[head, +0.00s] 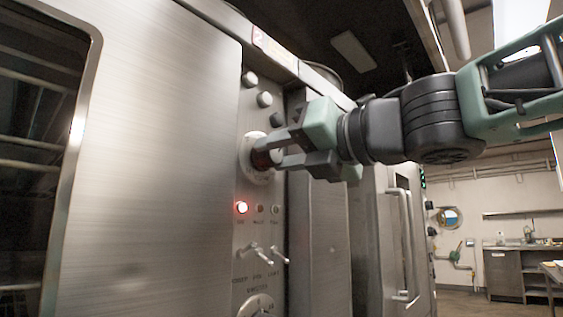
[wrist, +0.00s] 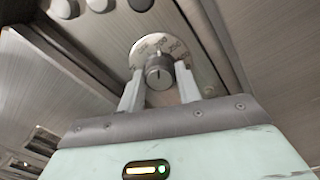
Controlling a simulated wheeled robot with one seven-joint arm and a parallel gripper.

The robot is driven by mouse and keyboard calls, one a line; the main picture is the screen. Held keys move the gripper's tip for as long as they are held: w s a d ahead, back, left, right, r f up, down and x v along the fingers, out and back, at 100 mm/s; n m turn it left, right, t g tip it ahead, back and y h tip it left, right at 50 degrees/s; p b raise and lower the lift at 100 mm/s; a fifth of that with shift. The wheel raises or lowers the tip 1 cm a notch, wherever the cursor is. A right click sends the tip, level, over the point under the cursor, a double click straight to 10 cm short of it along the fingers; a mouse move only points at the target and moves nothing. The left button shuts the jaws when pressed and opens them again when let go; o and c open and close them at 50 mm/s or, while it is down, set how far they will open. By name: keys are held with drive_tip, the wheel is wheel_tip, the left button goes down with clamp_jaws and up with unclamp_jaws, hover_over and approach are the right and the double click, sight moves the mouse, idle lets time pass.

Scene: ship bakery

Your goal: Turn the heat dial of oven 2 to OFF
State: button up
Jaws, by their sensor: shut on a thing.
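Oven 2 (head: 165,120) is a tall brushed-steel oven with a red "2" label (head: 262,42) at its top right. Its heat dial (head: 257,172) is a round knob on a pale scale plate, on the panel right of the door. In the wrist view the dial (wrist: 159,72) shows a dark pointer line and numbers around it. My gripper (head: 276,154) is shut on the dial, with one finger on each side of the knob. The fingers hide part of the knob in the head view. I cannot tell exactly which mark the pointer is at.
Round buttons (head: 264,99) sit above the dial. Below it are a lit red lamp (head: 241,207), two unlit lamps, toggle switches (head: 250,250) and a second dial (head: 256,305). Another oven's door handle (head: 400,245) stands out on the right. Open floor and a counter lie far right.

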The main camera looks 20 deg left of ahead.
drive_tip(key=n+b, duration=0.2)
drive_tip(key=n, duration=0.5)
idle(0.6)
drive_tip(key=o, duration=1)
drive_tip(key=b+v, duration=0.6)
drive_tip(key=v, duration=1.1)
drive_tip(key=shift+s+d+r, duration=0.15)
drive_tip(key=shift+r, duration=0.1)
